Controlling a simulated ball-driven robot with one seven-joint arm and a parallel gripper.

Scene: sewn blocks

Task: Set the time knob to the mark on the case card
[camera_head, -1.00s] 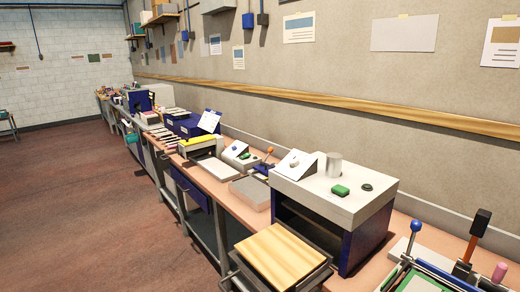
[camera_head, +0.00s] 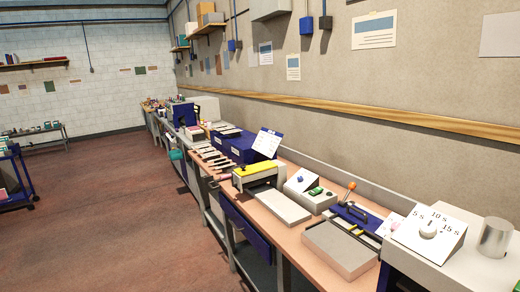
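The time knob (camera_head: 428,230) is a round pale knob on a white sloped panel (camera_head: 408,236), at the right of the view. The panel carries the marks 5 s, 10 s and 15 s. I cannot tell which mark the knob points to. A white card with small print (camera_head: 267,142) stands tilted by dark blue boxes on the bench; it may be the case card, and its text is too small to read. My gripper is not in view.
A grey metal cylinder (camera_head: 495,237) stands on the machine beside the panel. Left of it are a flat grey block (camera_head: 340,248), a blue-based tool with an orange-knobbed lever (camera_head: 350,188) and a small control box (camera_head: 308,190). The red-brown floor (camera_head: 110,220) left of the bench is clear.

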